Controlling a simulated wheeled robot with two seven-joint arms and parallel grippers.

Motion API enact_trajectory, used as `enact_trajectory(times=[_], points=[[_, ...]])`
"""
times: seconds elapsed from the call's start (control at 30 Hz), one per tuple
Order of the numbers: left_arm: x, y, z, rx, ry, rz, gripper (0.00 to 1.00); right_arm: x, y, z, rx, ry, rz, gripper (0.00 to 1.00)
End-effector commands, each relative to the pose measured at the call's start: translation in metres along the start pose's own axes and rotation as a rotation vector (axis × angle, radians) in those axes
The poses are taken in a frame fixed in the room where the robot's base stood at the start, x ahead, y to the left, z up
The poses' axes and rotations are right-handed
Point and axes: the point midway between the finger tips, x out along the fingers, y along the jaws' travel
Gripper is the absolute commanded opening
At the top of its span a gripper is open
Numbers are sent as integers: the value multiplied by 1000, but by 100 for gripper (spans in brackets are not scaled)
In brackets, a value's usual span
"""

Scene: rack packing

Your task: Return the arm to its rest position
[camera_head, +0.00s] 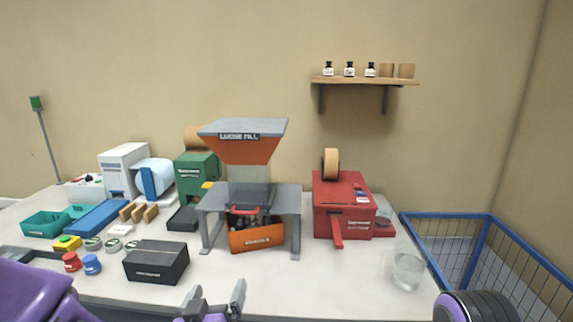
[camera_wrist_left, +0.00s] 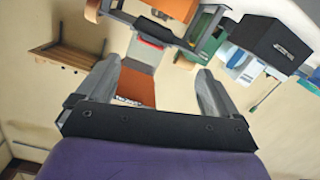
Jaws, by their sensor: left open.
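My left gripper (camera_head: 218,294) is at the bottom of the head view, in front of the table's front edge. Its two grey fingers are apart with nothing between them. My purple left arm link comes in at the lower left of the head view. My right gripper is not in view.
The white table (camera_head: 330,280) is clear at its front middle. A black box (camera_head: 156,262) stands near the left gripper. An orange bin (camera_head: 257,238) sits under the grey stand (camera_head: 289,205). A glass (camera_head: 407,272) stands near the right edge, beside a blue wire basket (camera_head: 447,215).

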Motion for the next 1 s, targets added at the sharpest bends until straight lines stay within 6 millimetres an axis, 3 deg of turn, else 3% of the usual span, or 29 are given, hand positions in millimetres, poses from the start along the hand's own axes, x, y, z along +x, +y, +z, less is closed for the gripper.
enact_trajectory(times=[0.17, 0.37, 0.47, 0.6, 0.7, 0.83, 0.9, 1.0], points=[[-4, -35, 48, -98, -132, -83, 94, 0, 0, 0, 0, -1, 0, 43], [-27, -85, 123, -196, -318, -228, 94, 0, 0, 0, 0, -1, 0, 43], [-56, -121, 175, -236, -447, -342, 94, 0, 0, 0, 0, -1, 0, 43], [-130, -179, 255, -246, -662, -544, 94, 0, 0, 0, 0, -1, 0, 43], [-189, -211, 295, -199, -798, -653, 94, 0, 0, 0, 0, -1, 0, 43], [-244, -230, 323, -149, -917, -724, 94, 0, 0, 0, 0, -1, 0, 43], [-259, -232, 330, -140, -952, -735, 94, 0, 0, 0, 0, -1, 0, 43], [-266, -232, 334, -138, -968, -740, 94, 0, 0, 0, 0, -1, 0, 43]])
